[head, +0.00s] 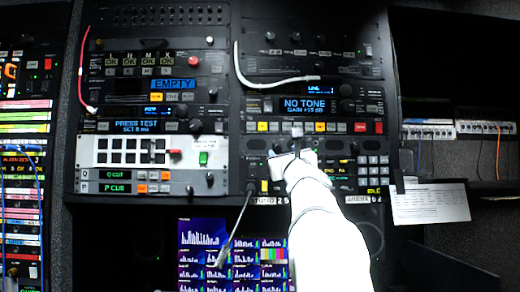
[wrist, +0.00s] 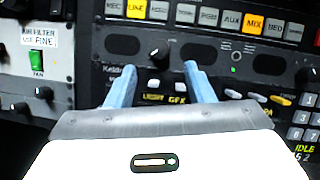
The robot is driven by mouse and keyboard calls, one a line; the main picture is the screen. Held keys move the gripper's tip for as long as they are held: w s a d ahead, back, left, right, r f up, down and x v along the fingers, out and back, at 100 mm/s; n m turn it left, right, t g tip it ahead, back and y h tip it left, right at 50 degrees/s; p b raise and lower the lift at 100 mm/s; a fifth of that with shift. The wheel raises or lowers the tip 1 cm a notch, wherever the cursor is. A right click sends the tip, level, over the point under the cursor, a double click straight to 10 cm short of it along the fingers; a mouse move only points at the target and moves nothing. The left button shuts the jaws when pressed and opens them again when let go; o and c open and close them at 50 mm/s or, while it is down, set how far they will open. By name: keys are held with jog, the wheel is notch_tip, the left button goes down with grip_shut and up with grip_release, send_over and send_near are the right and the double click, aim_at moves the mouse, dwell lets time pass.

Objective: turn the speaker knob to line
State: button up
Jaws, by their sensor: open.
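In the wrist view a small black knob (wrist: 159,55) sits on a dark panel between dark oval grilles, and I take it for the speaker knob. A small pale mark shows on it, but I cannot read its setting. My gripper (wrist: 160,70) is open, its two blue fingers apart, with the knob between and just beyond the fingertips. I cannot tell whether they touch the panel. In the head view my gripper (head: 298,133) and white arm hide the knob. A lit yellow button marked LINE (wrist: 135,9) is in the row above.
A lit orange MIX button (wrist: 254,23) is in the same row. Other small knobs stand at the left (wrist: 45,92) and a keypad (wrist: 306,117) at the right. A screen (head: 200,255) and a hanging paper note (head: 430,203) are lower down.

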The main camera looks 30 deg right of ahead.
aim_at(278, 147)
jog(key=p+x, duration=0.3)
jog(key=x, duration=0.3)
jog(key=shift+w+d, duration=0.2)
jog(key=shift+w, duration=0.15)
jog(key=shift+c, duration=0.5)
jog(key=c, duration=0.9)
